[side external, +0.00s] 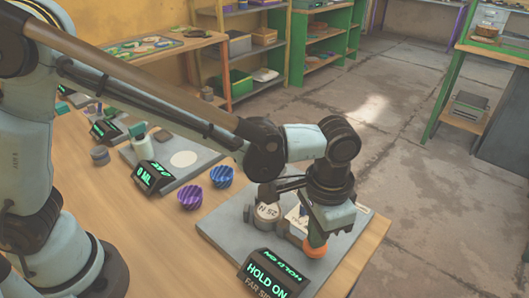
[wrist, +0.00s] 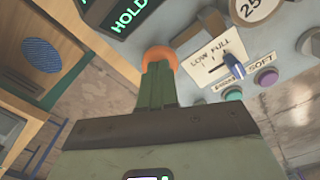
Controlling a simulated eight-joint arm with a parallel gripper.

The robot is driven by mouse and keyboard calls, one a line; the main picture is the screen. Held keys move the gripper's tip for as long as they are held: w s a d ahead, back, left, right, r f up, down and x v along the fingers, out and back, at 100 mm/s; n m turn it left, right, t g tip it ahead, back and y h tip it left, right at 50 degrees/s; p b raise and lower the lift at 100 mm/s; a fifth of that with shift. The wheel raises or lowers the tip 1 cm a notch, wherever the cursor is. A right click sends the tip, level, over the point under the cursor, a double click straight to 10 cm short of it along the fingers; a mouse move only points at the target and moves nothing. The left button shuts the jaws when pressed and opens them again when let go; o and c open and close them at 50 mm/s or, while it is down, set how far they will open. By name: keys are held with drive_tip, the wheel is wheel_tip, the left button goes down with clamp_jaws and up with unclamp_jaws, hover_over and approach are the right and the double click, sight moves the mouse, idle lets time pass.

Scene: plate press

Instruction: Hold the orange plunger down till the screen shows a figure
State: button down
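The orange plunger (side external: 316,247) has a round knob and stands on the grey press base (side external: 222,228). My gripper (side external: 318,233) is right above it, with the fingertips against the knob. In the wrist view the green fingers of my gripper (wrist: 160,72) are together, and the orange plunger (wrist: 160,53) shows beyond their tips. How far down the plunger is cannot be told. The black screen (side external: 268,272) shows green letters reading "HOLD ON", with a smaller, partly cut line below. The screen also shows in the wrist view (wrist: 130,15).
A round "25 N" weight or dial (side external: 267,214) stands behind the plunger. A "LOW FULL" scale card (wrist: 215,55) with a blue-tipped lever (wrist: 233,64), a teal button (wrist: 232,93) and a purple button (wrist: 265,76) are nearby. Purple (side external: 190,197) and blue (side external: 221,176) ridged pieces lie left.

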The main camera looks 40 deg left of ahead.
drive_tip(key=shift+f, duration=0.7)
idle(1.1)
drive_tip(key=shift+r, duration=0.15)
idle(2.3)
drive_tip(key=shift+r, duration=2.4)
drive_tip(key=s+a+r+n+t, duration=0.2)
drive_tip(key=a+n+t, duration=0.1)
drive_tip(key=a, duration=1)
drive_tip(key=s+a+r+n+t, duration=0.2)
drive_tip(key=a+n+t, duration=0.1)
drive_tip(key=a, duration=1)
drive_tip(key=shift+a+t, duration=0.3)
drive_tip(key=shift+t, duration=0.3)
drive_tip(key=shift+r, duration=0.1)
